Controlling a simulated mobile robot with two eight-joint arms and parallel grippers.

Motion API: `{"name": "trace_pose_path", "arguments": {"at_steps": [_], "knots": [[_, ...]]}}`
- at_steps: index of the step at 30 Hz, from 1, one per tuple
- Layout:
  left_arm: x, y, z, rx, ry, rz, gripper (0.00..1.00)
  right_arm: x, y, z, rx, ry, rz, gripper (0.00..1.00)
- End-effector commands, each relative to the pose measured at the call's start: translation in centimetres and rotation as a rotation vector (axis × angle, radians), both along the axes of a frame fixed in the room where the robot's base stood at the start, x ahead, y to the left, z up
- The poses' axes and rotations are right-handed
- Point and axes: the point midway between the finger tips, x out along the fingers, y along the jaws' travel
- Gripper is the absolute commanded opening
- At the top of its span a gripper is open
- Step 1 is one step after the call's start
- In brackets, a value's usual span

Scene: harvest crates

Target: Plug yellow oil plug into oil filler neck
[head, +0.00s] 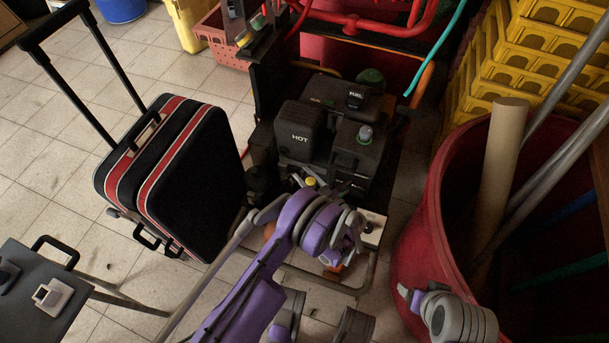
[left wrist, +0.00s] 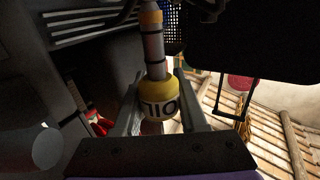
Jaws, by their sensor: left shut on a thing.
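The yellow oil plug (left wrist: 159,108) shows in the left wrist view, its round knob marked OIL, upside down in the picture. My left gripper (left wrist: 158,98) is shut on the knob, one finger on each side. A grey stem with dark rings points away from the knob. In the head view a small yellow spot (head: 310,182) shows beside the dark engine (head: 345,135), by my left gripper.
A black suitcase (head: 185,180) with red stripes stands left of the engine. A red bin (head: 420,245) holding a tan tube and grey poles stands at the right. Yellow crates (head: 550,50) are stacked behind it.

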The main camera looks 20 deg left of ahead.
Motion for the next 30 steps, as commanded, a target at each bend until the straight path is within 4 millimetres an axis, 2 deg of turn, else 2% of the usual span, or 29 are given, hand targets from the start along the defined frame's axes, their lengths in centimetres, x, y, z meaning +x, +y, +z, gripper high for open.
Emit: {"name": "trace_pose_path", "arguments": {"at_steps": [5, 16, 24, 30], "knots": [[-0.1, -0.2, -0.2, -0.003, 0.002, 0.000, 0.00, 0.1, 0.0, -0.6, 0.000, 0.001, 0.000, 0.77], [0.0, -0.1, -3.3, -0.002, 0.000, 0.000, 0.00, 0.5, 0.0, -2.5, 0.000, 0.000, 0.000, 0.77], [-0.1, -0.1, -5.4, -0.002, 0.001, 0.000, 0.00, 0.5, 0.0, -2.3, 0.000, 0.001, 0.000, 0.77], [-0.1, -0.1, -5.9, -0.002, 0.001, 0.000, 0.00, 0.4, 0.0, -2.4, 0.000, 0.001, 0.000, 0.77]]}}
